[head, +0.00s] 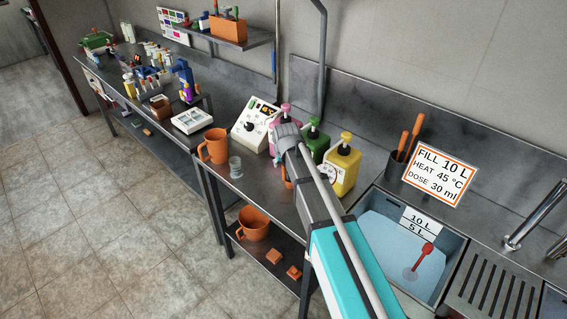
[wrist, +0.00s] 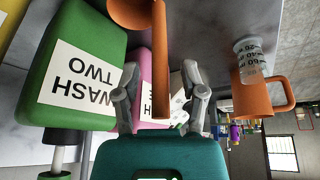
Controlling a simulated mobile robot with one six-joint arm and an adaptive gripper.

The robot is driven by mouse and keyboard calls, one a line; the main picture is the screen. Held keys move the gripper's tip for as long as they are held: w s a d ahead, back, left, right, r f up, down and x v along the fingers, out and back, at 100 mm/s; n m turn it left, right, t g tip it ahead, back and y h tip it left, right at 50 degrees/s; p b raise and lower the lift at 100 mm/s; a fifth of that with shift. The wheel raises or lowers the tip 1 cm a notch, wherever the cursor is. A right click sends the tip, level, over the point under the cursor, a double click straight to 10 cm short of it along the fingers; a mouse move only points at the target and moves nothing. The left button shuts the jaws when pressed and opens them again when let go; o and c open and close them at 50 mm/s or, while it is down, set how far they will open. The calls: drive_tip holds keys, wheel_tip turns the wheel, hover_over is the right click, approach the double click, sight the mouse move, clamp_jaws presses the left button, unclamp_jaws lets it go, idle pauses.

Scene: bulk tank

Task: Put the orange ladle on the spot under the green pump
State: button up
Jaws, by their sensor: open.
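The orange ladle shows in the wrist view (wrist: 160,62), with its bowl toward the steel counter and its handle standing up between my fingers. In the head view only a small orange part (head: 288,176) shows beside my arm. My gripper (wrist: 162,98) is open, one finger on each side of the handle; I cannot tell whether either touches it. In the head view my gripper (head: 278,150) hides much of the ladle. The green jug (wrist: 85,60), labelled WASH TWO, stands close beside the ladle; its green pump (head: 314,122) is on top. The spot under the pump is hidden.
A pink jug (head: 287,112) and a yellow jug (head: 343,168) flank the green one. An orange pitcher (head: 214,147) and a clear beaker (head: 236,167) stand to the left. The water-filled sink (head: 385,232) is at right. A white control box (head: 253,125) stands behind.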

drive_tip(key=shift+r, duration=0.15)
drive_tip(key=p+v, duration=1.1)
drive_tip(key=v, duration=0.1)
idle(0.6)
drive_tip(key=shift+s, duration=0.1)
